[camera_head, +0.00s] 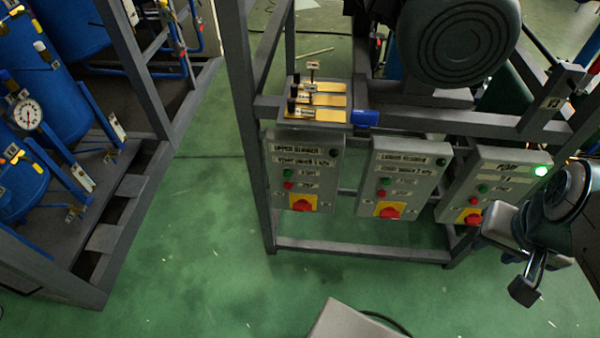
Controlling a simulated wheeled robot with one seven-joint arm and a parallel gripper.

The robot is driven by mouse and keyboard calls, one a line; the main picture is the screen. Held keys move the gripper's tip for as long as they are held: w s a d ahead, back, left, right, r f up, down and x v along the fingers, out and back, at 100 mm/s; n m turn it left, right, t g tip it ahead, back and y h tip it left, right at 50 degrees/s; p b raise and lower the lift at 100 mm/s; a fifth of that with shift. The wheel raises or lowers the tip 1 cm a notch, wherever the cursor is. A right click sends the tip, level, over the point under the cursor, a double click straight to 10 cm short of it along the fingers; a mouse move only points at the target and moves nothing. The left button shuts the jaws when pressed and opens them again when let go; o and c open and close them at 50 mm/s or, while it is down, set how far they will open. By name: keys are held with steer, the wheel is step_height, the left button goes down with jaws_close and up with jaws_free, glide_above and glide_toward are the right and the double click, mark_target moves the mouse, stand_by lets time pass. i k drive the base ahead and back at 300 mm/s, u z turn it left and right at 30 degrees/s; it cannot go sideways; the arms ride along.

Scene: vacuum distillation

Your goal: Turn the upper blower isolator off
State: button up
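The upper blower box (306,170) is the leftmost of three grey control boxes on the frame. Its isolator is a red rotary knob (302,205) on a yellow plate at the bottom of the box. A green button (290,174) and a red button (289,185) sit above it. The lamp at its top right looks dark. The knob's exact angle is too small to read. My gripper (508,264) is at the right, in front of the rightmost box and well apart from the upper blower isolator. I cannot make out its finger gap clearly.
The lower blower box (408,168) and the pump box (493,183) have similar red knobs; the pump box's green lamp is lit. Above are yellow plates (319,114) and a big dark motor (455,40). Grey frame posts (250,130) flank the boxes. Green floor (200,240) is open in front.

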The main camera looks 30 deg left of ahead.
mark_target(302, 205)
steer(key=u, duration=1.5)
steer(key=k, duration=0.5)
steer(key=z, duration=1.2)
steer(key=i, duration=0.75)
steer(key=u, duration=1.65)
